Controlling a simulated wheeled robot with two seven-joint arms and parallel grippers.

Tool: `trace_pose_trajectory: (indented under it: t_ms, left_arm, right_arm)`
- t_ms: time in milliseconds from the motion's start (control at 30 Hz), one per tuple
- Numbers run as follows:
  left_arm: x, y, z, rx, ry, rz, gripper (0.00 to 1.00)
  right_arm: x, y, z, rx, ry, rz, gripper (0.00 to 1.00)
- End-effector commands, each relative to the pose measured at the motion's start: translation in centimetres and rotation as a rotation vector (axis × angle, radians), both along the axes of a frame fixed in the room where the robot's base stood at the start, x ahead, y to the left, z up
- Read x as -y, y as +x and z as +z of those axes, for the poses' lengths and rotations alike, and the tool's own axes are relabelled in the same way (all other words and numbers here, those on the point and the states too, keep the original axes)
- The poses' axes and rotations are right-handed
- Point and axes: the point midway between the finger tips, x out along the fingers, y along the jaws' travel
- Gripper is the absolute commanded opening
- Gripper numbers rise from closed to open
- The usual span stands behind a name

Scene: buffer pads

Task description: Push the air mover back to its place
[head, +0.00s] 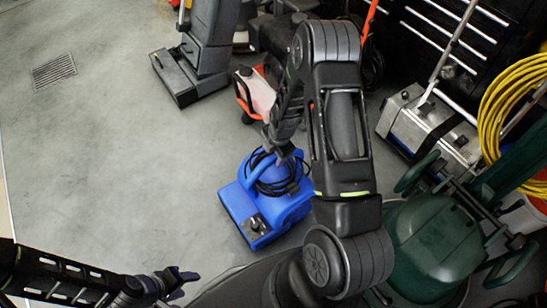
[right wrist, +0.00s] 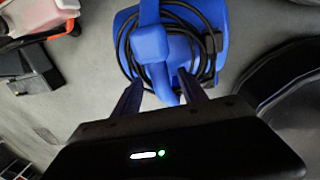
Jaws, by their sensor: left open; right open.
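The blue air mover (head: 240,209) stands on the grey floor in the middle of the head view, with a black cord coiled around its handle. My right gripper (head: 284,150) is over its top, partly hidden by my right arm. In the right wrist view the open fingers of my right gripper (right wrist: 158,92) stand on either side of the air mover's blue handle (right wrist: 152,45). I cannot tell whether they touch it. My left gripper (head: 180,283) is open and empty at the lower left, apart from the air mover.
A grey floor machine (head: 207,45) stands at the back. A red and white item (head: 256,92) is behind the air mover. A green machine (head: 433,245) and a metal box (head: 430,122) are at right. The floor at left is clear, with a drain grate (head: 54,71).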

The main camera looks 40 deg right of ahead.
Motion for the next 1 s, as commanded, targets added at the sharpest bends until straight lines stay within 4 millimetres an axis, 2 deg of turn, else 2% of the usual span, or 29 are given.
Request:
trace_pose_trajectory:
  t_ms: [33,167,467,1000]
  left_arm:
    - [0.0,0.0,-0.3,0.0,0.0,0.0,0.49]
    - [0.0,0.0,-0.5,0.0,0.0,0.001,0.49]
    - [0.0,0.0,-0.5,0.0,0.0,0.001,0.49]
    - [0.0,0.0,-0.5,0.0,0.0,0.001,0.49]
  right_arm:
    - [0.0,0.1,-0.9,-0.001,0.0,0.0,0.49]
    - [0.0,0.4,-2.0,0.001,0.0,0.001,0.49]
    - [0.0,0.5,-2.2,0.002,0.0,0.001,0.49]
    - [0.0,0.5,-2.2,0.002,0.0,0.001,0.07]
